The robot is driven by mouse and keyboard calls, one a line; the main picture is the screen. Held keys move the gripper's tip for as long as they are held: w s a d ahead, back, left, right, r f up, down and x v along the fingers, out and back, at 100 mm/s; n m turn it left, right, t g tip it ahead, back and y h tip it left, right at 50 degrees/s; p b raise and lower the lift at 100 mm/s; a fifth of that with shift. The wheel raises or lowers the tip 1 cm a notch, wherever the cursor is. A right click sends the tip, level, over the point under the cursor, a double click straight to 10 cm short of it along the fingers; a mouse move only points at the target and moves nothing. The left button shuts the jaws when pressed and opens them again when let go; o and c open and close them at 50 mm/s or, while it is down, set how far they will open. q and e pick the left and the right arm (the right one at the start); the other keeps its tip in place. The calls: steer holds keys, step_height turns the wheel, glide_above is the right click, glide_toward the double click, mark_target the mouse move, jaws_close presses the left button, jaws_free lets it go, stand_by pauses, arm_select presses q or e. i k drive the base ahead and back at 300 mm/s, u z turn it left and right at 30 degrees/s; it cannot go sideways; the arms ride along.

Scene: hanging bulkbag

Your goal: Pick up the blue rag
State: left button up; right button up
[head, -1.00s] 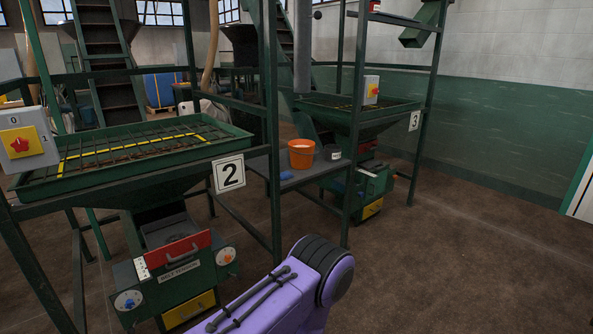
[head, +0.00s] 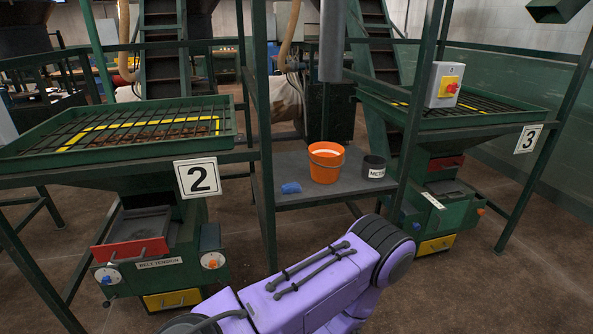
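The blue rag (head: 291,188) lies crumpled on a grey shelf (head: 325,194) between hopper 2 and hopper 3. It sits left of an orange bucket (head: 326,163), near the shelf's left end. A purple arm link of mine fills the lower middle of the head view, in front of and below the shelf. Neither gripper shows in the head view, so I cannot see their state.
A dark cup (head: 374,167) with a label stands right of the bucket. Green frame posts (head: 263,130) stand beside the shelf. Hopper 2 (head: 120,130) is on the left and hopper 3 (head: 460,112) on the right. Brown floor (head: 480,275) is open at the lower right.

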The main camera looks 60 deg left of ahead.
mark_target(290, 188)
steer(key=u, duration=0.4)
steer(key=i, duration=1)
steer(key=u, duration=1.6)
steer(key=i, duration=0.9)
steer(key=u, duration=0.9)
